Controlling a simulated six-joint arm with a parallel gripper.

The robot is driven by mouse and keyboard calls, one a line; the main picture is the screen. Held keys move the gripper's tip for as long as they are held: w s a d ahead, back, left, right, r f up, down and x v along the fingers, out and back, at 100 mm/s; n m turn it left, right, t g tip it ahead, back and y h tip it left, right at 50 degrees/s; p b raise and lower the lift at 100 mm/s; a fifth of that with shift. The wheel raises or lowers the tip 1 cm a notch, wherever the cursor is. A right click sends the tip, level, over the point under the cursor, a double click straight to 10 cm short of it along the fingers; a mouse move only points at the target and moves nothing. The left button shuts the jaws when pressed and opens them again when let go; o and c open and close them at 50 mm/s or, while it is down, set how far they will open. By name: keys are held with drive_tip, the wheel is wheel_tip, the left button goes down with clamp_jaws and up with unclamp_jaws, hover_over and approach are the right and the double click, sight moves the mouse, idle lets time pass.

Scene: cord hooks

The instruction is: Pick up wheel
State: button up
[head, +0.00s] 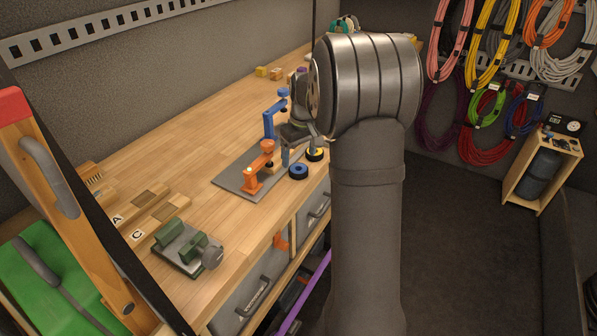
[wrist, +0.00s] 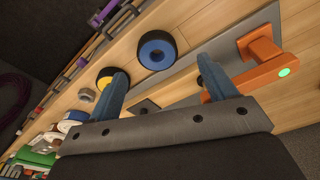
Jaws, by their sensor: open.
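A wheel with a black tyre and a blue hub (head: 298,172) lies flat at the bench's front edge, beside the grey plate. In the wrist view this blue wheel (wrist: 157,50) shows beyond the fingertips, in the gap between them. A second wheel with a yellow hub (head: 315,154) is just behind it, partly hidden by my arm. In the wrist view the yellow wheel (wrist: 104,75) is partly covered by the left finger. My gripper (wrist: 162,70) is open and empty, with blue-grey fingers. In the head view my gripper (head: 287,156) is over the plate, mostly hidden behind my arm.
An orange bracket (head: 259,168) with a green light and a blue bracket (head: 272,120) stand on the grey plate (head: 232,181). In the wrist view the orange bracket (wrist: 262,62) is close to the right finger. A green vise (head: 183,245) is at the front left. The bench middle is clear.

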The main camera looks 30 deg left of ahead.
sight(299, 165)
drive_tip(key=shift+w+a+f, duration=0.1)
drive_tip(key=shift+w+f, duration=0.05)
drive_tip(key=shift+f, duration=0.8)
drive_tip(key=shift+w+a+f, duration=0.1)
drive_tip(key=shift+a+f, duration=0.05)
drive_tip(key=shift+f, duration=0.85)
drive_tip(key=shift+w+a+f, duration=0.1)
drive_tip(key=shift+w+f, duration=0.05)
drive_tip(key=shift+f, duration=0.8)
drive_tip(key=c, duration=1.1)
drive_tip(key=shift+r, duration=0.15)
